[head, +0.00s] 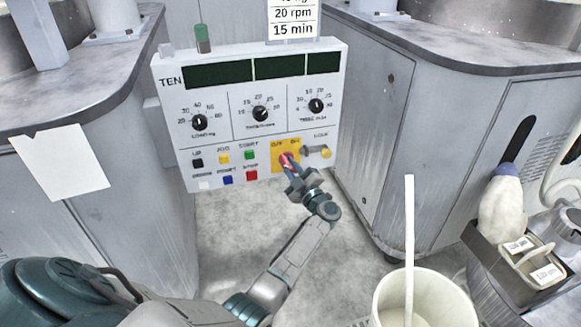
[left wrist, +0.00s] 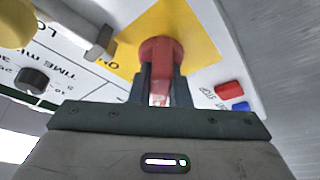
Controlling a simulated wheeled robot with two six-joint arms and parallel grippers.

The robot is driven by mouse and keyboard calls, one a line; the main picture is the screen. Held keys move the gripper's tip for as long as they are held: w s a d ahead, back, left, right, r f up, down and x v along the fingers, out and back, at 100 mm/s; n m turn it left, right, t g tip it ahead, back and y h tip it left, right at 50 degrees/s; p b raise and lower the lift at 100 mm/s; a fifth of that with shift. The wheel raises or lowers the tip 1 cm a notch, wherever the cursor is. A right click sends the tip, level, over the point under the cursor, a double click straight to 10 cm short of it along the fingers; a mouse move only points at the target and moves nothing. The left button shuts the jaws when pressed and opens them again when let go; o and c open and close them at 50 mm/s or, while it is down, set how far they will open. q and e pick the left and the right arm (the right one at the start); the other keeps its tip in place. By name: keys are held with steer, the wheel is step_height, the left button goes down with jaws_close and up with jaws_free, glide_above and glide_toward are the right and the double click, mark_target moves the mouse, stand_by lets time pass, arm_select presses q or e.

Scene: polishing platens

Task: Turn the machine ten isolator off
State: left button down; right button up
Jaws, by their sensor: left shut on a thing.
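The machine ten panel (head: 228,122) is a white control box marked TEN, in the middle of the head view. Its isolator is a red knob (head: 286,159) on a yellow plate (head: 277,147) at the panel's lower right, with OFF and ON lettering. My left gripper (head: 291,168) reaches up from below and is shut on the red knob. In the left wrist view the red knob (left wrist: 157,58) sits between the two dark fingers, against the yellow plate (left wrist: 185,25). The fingers partly hide the knob, so its exact setting is hard to read. My right gripper is not in view.
Coloured push buttons (head: 250,155) lie left of the isolator, and a lock lever (head: 314,150) lies close on its right. Three black dials (head: 260,113) sit above. A white bucket (head: 424,299) with a stick stands at the lower right, beside a dark tray (head: 487,243).

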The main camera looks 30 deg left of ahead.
arm_select(q)
steer(key=c, duration=1.4)
jaws_free()
steer(key=shift+o, duration=0.2)
steer(key=shift+d, duration=0.15)
